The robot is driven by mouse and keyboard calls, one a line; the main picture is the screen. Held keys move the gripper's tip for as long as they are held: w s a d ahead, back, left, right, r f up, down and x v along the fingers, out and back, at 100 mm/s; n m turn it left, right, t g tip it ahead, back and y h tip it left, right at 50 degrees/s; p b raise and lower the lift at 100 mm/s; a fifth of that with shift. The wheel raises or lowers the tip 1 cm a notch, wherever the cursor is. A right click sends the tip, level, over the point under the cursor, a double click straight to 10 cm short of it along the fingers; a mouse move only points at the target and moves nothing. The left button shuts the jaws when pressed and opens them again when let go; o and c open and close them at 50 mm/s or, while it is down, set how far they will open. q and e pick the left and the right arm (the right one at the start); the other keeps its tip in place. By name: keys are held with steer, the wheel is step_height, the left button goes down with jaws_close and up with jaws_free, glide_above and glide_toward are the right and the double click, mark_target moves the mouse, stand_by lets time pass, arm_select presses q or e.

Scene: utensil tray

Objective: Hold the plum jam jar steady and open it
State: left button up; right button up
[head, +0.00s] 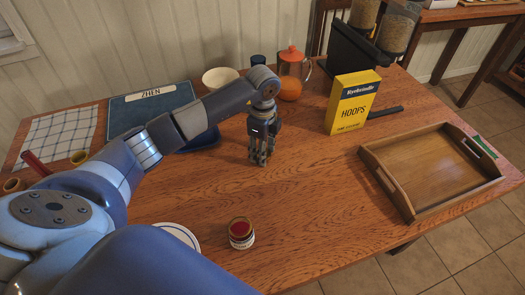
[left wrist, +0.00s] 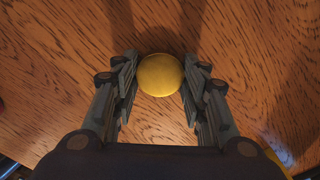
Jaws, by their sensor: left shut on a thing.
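A small jar (head: 241,233) with a dark red top, a yellowish rim and a pale label stands upright near the table's front edge. I cannot read its label. My left gripper (head: 262,158) is behind it, pointing down close to the tabletop. In the left wrist view, the left gripper (left wrist: 160,92) is shut on a round gold lid (left wrist: 160,75), with a finger on each side. The fingers hide whatever is under the lid, so I cannot tell whether it sits on a jar. My right gripper is not in view.
A wooden tray (head: 408,198) lies at the right and a yellow HOOPS box (head: 353,103) stands behind it. An orange-lidded jug (head: 291,75) and a white bowl (head: 220,78) stand at the back. A plate (head: 180,235) lies left of the jar. The table's middle right is clear.

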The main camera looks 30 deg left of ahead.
arm_select(q)
steer(key=shift+f, duration=0.2)
steer(key=o, duration=1.2)
steer(key=shift+r, duration=0.1)
step_height(320, 180, up, 12)
steer(key=shift+r+b, duration=0.15)
steer(key=shift+b, duration=0.2)
